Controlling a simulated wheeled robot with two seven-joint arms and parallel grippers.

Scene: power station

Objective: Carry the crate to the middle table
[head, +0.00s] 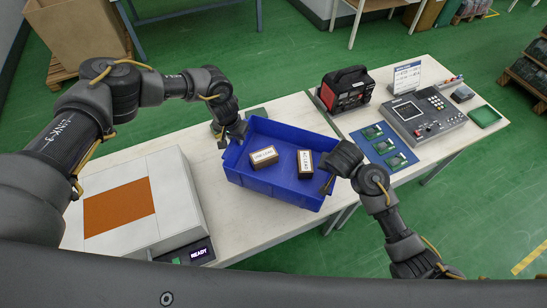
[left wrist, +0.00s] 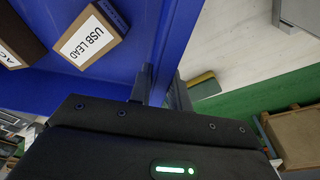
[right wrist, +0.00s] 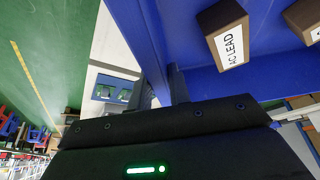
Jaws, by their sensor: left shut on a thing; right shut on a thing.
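The blue crate (head: 262,186) is at the middle of the long pale table (head: 240,238) in the head view. Two small brown boxes lie in it: a USB lead box (head: 264,157) and an AC lead box (head: 305,164). My left gripper (head: 224,140) is shut on the crate's left wall; in the left wrist view its fingers (left wrist: 162,90) straddle the wall. My right gripper (head: 328,183) is shut on the right wall; its fingers (right wrist: 160,88) show on both sides of it in the right wrist view. I cannot tell whether the crate touches the table.
A white and orange machine (head: 140,205) with a READY display stands left of the crate. To the right are a red and black unit (head: 345,88), a blue mat with green boards (head: 384,145) and a grey console (head: 424,115). Green floor lies around the table.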

